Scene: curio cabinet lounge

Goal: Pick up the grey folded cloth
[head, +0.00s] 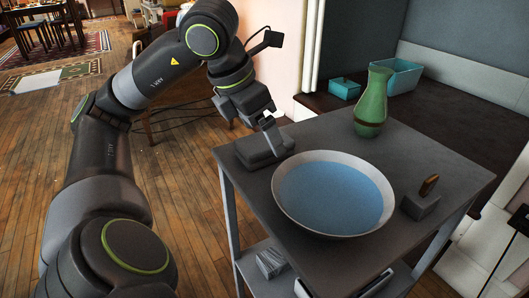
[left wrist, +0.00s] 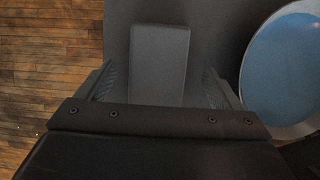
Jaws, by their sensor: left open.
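The grey folded cloth (head: 254,153) is a dark block-like bundle at the left corner of the grey table (head: 300,133). My left gripper (head: 272,126) is at the cloth, coming down from above, and its fingers partly cover the cloth's right end. In the left wrist view the cloth (left wrist: 158,50) lies lengthwise between the two open fingers of the gripper (left wrist: 160,80). A gap shows on each side, and the cloth's near end is hidden behind the gripper body. My right gripper is not seen.
A wide bowl with a blue inside (head: 333,196) stands close to the right of the cloth. A green vase (head: 372,104) and a small grey block with a brown piece (head: 420,204) are also on the table. A turquoise box (head: 392,77) sits behind on a dark surface.

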